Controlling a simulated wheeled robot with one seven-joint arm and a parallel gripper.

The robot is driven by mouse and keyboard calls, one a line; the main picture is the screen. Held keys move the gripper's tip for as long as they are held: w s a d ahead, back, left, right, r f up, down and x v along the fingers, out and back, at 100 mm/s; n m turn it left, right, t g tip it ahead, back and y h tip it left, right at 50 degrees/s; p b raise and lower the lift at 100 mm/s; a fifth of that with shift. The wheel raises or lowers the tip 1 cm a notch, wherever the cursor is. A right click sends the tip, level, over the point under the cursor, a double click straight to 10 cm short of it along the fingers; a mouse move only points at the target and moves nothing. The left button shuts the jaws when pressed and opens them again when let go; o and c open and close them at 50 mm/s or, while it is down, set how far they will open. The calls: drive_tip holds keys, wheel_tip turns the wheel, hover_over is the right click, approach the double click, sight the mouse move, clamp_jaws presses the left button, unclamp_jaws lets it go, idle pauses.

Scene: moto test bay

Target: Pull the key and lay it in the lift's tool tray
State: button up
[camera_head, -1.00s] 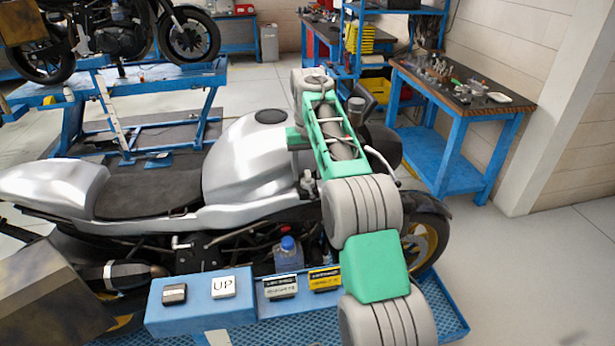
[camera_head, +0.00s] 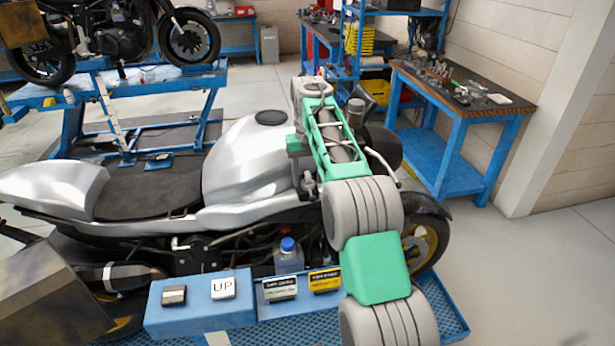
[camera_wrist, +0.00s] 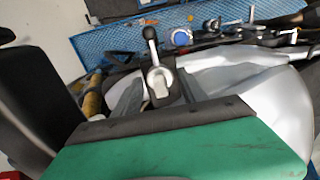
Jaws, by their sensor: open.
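In the head view my arm reaches over the silver motorcycle (camera_head: 240,170), and the fingertips are hidden. The lift's blue tray (camera_head: 262,308) is along the near side, with two label plates on its front and a blue-capped bottle (camera_head: 288,258) behind them.
A blue control box (camera_head: 200,318) with an UP button adjoins the tray. The blue mesh deck (camera_head: 445,318) lies below the motorcycle. A blue workbench (camera_head: 455,125) with small parts stands at the right, and another motorcycle is on a lift behind. Floor at the right is clear.

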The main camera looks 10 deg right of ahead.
sight(308, 174)
drive_tip(key=shift+c, duration=0.3)
idle(0.5)
clamp_jaws()
idle(0.3)
drive_tip(key=o, duration=0.6)
unclamp_jaws()
wheel_tip(308, 174, up, 4)
drive_tip(key=shift+f, duration=0.2)
drive_tip(key=s+r+b, duration=0.2)
drive_tip(key=s+r, duration=0.1)
drive_tip(key=s, duration=0.1)
drive_tip(key=s+r+b, duration=0.3)
drive_tip(key=s, duration=0.2)
drive_tip(key=s+r+b, duration=0.2)
drive_tip(key=s+r, duration=0.1)
drive_tip(key=s, duration=0.2)
drive_tip(key=shift+s+r, duration=0.1)
drive_tip(key=shift+r, duration=0.2)
